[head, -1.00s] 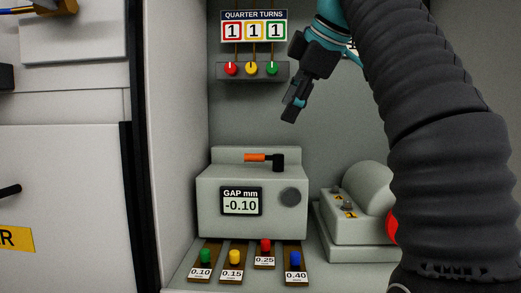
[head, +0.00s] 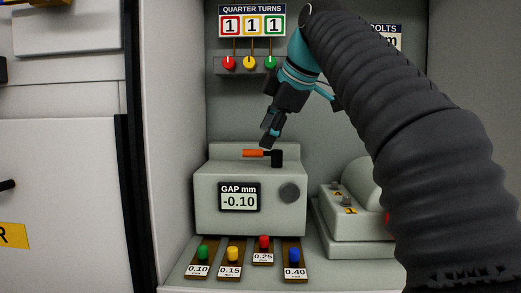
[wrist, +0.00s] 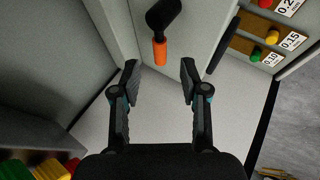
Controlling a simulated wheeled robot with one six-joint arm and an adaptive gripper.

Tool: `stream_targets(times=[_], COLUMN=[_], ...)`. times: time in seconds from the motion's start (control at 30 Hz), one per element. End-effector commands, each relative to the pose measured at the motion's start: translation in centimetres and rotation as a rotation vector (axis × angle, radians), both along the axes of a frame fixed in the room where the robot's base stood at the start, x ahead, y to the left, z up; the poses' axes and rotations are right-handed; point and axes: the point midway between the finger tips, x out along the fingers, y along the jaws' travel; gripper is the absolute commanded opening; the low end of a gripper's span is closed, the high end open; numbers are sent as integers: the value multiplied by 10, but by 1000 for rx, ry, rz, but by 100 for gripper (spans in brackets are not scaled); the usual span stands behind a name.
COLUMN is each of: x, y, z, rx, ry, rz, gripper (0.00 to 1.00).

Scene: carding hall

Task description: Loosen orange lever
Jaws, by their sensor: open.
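The orange lever (head: 254,153) lies on top of the grey gauge box, its orange grip pointing left from a black pivot (head: 277,158). The box's display (head: 239,198) reads GAP mm -0.10. My gripper (head: 267,143) is just above the lever, pointing down, apart from it as far as I can tell. In the wrist view the orange lever (wrist: 160,51) hangs from its black pivot at top centre. There my gripper (wrist: 160,80) shows its two fingers apart and empty, with the lever's end just beyond the gap between the fingertips.
Tagged feeler pieces with green, yellow, red and blue knobs (head: 263,243) lie in front of the box. A grey housing (head: 350,215) stands to its right. Above is a panel with three knobs (head: 249,63) under a QUARTER TURNS sign (head: 252,22). The cabinet wall (head: 178,130) bounds the left.

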Motion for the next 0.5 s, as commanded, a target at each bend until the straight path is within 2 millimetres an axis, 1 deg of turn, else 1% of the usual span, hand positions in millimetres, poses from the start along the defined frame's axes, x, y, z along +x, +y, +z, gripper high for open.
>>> stream_targets(times=[0.03, 0.2, 0.33, 0.5], x=[5, 17, 24, 26], y=[4, 12, 16, 18], z=[-10, -27, -35, -38], rx=[0, 0, 0, 0], ry=[0, 0, -1, -1], rz=[1, 0, 0, 0], gripper=[44, 44, 44, 44])
